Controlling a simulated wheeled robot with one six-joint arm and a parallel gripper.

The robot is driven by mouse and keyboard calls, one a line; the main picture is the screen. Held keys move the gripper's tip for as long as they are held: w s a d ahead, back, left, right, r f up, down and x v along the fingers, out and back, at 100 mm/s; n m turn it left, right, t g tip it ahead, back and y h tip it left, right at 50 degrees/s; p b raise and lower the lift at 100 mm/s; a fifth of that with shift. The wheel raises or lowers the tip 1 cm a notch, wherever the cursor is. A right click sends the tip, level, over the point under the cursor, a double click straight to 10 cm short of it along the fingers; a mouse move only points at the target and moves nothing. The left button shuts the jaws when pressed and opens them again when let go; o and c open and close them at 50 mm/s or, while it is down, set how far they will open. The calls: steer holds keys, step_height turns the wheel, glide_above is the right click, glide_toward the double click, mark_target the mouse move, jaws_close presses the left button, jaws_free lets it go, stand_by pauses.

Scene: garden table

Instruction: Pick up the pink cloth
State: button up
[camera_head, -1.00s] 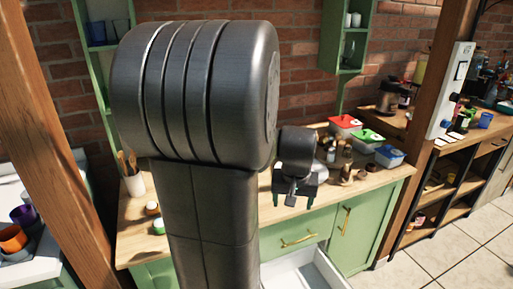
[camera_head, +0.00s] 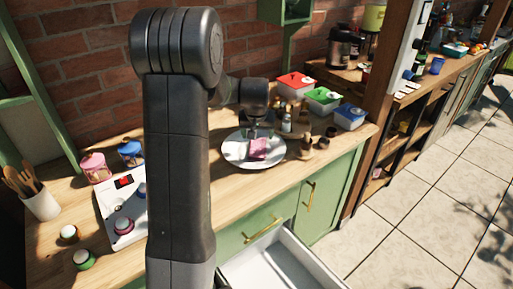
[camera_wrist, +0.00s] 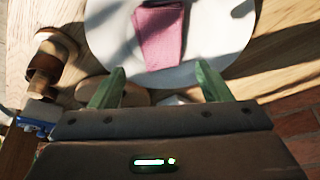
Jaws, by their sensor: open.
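The pink cloth (camera_head: 259,149) lies folded on a round white plate (camera_head: 240,160) on the wooden counter. In the wrist view the cloth (camera_wrist: 160,36) is at the top centre, on the plate (camera_wrist: 215,52). My gripper (camera_wrist: 160,80) is open and empty, its two green fingers spread apart. The fingertips are near the plate's rim in that view, with the cloth beyond them; they do not hold it. In the head view my gripper (camera_head: 254,131) is over the back part of the plate, and its fingers are hard to make out.
Lidded containers, red (camera_head: 295,83), green (camera_head: 323,97) and blue (camera_head: 350,115), stand behind and right of the plate. A white drawer (camera_head: 285,262) is open below the counter. Bare counter lies in front of the plate.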

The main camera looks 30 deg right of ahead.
mark_target(258, 145)
steer(key=shift+p+x, duration=0.65)
steer(key=shift+x, duration=3.2)
steer(key=c, duration=0.8)
